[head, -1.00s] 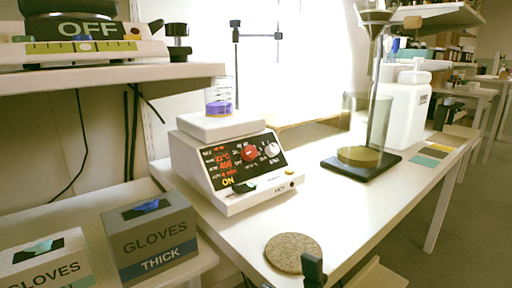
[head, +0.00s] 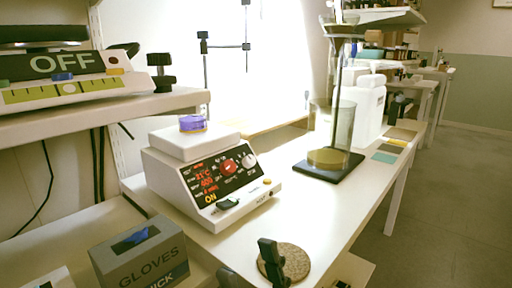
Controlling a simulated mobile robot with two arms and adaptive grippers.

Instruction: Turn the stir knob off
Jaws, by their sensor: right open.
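The stir knob (head: 249,160) is the white knob at the right of the front panel on a white hotplate stirrer (head: 165,175). A red knob (head: 229,166) sits to its left. The panel display shows red digits, about 21°C and 400, and a yellow ON. A dark green switch (head: 228,204) is below. My right gripper (head: 250,270) shows two dark fingers at the bottom edge. It is open and empty, in front of and below the stirrer, apart from the knob. My left gripper is not in view.
A glass with purple content (head: 192,124) stands on the stirrer's top. A round cork mat (head: 292,262) lies near the bench edge, partly behind a finger. A glass column on a black base (head: 328,167) stands to the right. A gloves box (head: 140,252) is lower left.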

